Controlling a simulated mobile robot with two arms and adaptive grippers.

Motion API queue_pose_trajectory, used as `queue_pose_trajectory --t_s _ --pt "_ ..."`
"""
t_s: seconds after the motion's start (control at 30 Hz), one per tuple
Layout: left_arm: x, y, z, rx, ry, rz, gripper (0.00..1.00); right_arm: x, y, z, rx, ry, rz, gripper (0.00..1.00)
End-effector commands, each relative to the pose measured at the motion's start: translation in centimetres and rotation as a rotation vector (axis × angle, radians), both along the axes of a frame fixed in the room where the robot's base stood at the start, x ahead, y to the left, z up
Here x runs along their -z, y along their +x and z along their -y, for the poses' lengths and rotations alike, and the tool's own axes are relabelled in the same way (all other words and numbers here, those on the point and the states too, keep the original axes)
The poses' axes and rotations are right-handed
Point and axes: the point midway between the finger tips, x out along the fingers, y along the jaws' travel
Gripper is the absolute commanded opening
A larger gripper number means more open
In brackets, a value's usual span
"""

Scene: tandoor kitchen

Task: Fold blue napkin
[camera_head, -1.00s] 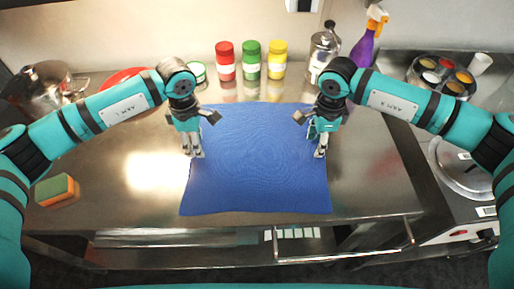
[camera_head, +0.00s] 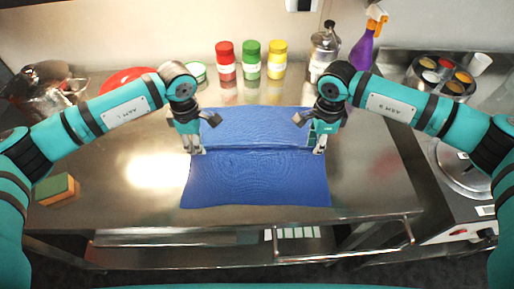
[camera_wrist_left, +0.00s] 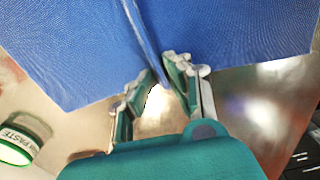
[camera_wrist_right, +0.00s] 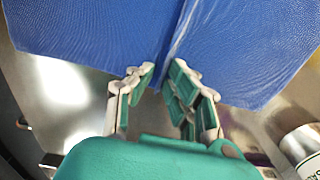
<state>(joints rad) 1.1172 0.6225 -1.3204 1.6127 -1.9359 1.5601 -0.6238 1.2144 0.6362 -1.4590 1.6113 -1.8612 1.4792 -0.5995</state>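The blue napkin (camera_head: 257,180) lies spread on the steel counter, with a raised ridge running across it from left to right between my grippers. My left gripper (camera_head: 195,151) is at the napkin's left edge, its fingers pinching the end of the ridge. The left wrist view shows the fingertips (camera_wrist_left: 160,68) on either side of the fold. My right gripper (camera_head: 319,151) is at the right edge, pinching the other end; the right wrist view shows its fingertips (camera_wrist_right: 162,70) on either side of the fold.
Red (camera_head: 225,60), green (camera_head: 251,60) and yellow (camera_head: 277,60) jars stand behind the napkin. A glass bottle (camera_head: 323,52) and a purple spray bottle (camera_head: 367,48) stand at the back right. A sponge (camera_head: 57,189) lies at the left. The counter (camera_head: 372,190) is clear beside the napkin.

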Motion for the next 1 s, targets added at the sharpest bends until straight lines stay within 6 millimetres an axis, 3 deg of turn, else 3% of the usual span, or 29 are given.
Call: queue_pose_trajectory --t_s 0.2,1.0 --pt "0.27 -0.06 -0.02 0.0 0.001 -0.002 0.0 0.31 -0.11 0.03 0.0 -0.002 -0.004 0.0" --pt "0.07 -0.13 -0.04 0.0 0.002 -0.004 0.0 0.19 -0.22 0.08 0.0 -0.003 -0.007 0.0"
